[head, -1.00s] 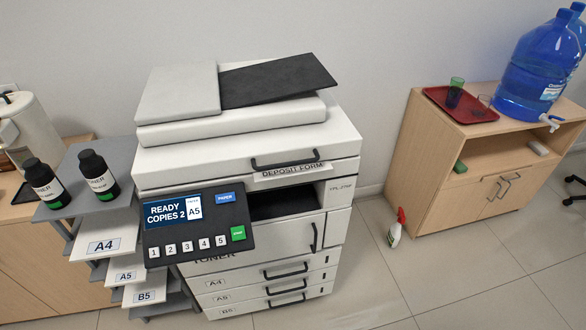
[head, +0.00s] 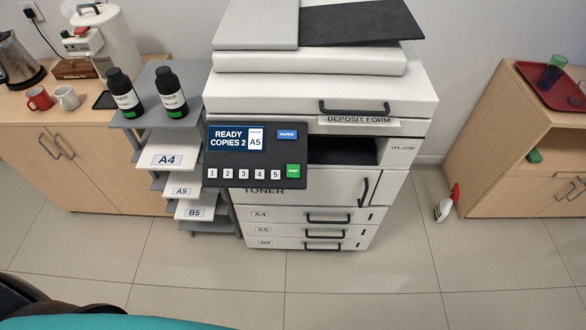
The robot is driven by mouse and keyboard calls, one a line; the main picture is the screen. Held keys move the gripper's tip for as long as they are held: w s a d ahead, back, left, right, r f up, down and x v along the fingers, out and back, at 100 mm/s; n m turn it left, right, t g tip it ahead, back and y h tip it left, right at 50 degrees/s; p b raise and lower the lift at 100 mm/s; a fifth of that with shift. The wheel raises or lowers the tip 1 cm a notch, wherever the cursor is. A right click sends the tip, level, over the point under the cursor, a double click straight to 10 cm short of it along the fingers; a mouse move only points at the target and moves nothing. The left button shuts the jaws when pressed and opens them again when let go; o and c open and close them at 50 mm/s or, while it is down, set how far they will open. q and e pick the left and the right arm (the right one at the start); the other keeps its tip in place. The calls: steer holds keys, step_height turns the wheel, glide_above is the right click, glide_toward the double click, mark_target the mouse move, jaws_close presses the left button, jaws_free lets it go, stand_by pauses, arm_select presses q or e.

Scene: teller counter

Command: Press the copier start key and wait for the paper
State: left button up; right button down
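The white copier (head: 225,95) stands in the middle of the head view, with its lid closed. Its dark control panel (head: 222,160) faces me. The panel's screen (head: 226,139) reads "READY COPIES 2" and "PAPER A5". A green key (head: 293,171), probably the start key, sits at the panel's lower right, beside white keys 1 to 5. A blue PAPER key (head: 287,134) is above it. The dark output slot (head: 345,151) shows no paper that I can make out. A sheet marked "DEPOSIT FORM" (head: 359,120) sticks out under the upper handle. Neither gripper is in view.
A grey shelf rack (head: 150,112) left of the copier holds two toner bottles (head: 123,93) and A4, A5 and B5 paper. Wooden cabinets (head: 88,160) flank both sides. The tiled floor in front is clear.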

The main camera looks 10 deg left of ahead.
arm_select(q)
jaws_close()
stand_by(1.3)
